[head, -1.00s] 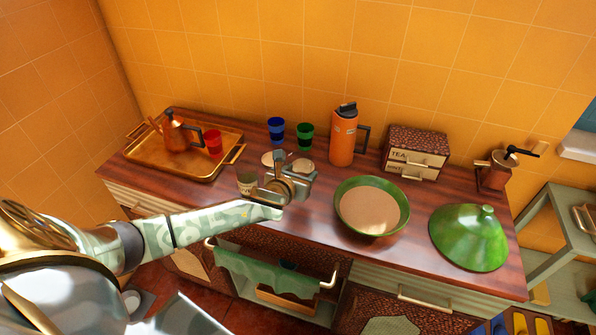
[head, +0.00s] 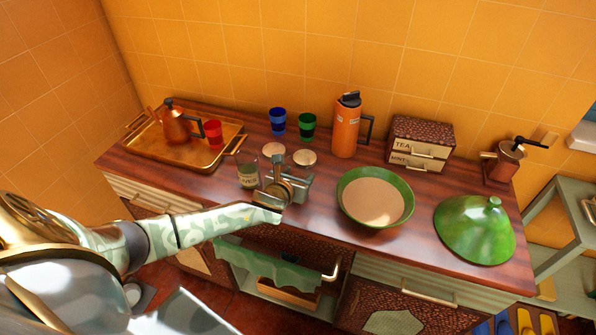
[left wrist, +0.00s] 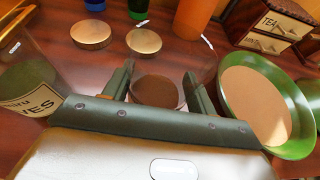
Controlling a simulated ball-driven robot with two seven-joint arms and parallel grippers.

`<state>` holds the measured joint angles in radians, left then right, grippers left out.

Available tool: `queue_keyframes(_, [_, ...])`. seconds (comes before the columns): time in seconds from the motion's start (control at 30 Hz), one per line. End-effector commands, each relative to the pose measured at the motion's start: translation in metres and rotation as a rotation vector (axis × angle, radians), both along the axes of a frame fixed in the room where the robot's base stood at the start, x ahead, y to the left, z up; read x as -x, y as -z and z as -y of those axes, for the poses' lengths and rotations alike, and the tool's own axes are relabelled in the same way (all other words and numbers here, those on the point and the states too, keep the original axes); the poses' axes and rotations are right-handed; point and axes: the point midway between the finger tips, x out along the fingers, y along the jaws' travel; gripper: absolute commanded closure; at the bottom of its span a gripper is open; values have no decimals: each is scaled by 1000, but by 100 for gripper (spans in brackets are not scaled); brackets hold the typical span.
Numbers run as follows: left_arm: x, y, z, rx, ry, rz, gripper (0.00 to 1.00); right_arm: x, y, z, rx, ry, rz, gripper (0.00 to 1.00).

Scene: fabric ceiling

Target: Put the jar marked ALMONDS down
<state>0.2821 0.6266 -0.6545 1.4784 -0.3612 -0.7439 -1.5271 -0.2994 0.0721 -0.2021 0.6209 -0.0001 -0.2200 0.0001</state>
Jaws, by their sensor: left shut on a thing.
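My left gripper (head: 290,188) is over the counter (head: 225,203), between a labelled glass jar and the green bowl. In the left wrist view its two fingers (left wrist: 158,98) are closed on the sides of a clear glass jar with brown contents (left wrist: 158,90). No label can be read on this held jar, and I cannot tell whether its base touches the counter. The other glass jar (head: 248,174) stands just left of the gripper; its label, partly cut off in the left wrist view (left wrist: 28,100), ends in "VES". My right gripper is not in view.
Two round lids (head: 273,149) (head: 304,158) lie behind the gripper, with blue (head: 277,122) and green (head: 307,127) cups beyond. An orange flask (head: 346,130), green bowl (head: 346,206) and green cone lid (head: 476,232) stand right. A brass tray (head: 200,165) is left.

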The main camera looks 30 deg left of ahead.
Motion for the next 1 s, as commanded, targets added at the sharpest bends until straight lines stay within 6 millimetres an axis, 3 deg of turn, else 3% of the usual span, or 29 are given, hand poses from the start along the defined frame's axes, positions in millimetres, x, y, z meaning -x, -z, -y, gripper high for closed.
queue_keyframes(0.13, [0,10,0,-1,1,2,75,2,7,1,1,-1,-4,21])
queue_keyframes(1.0, [0,19,0,0,0,2,75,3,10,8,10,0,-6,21])
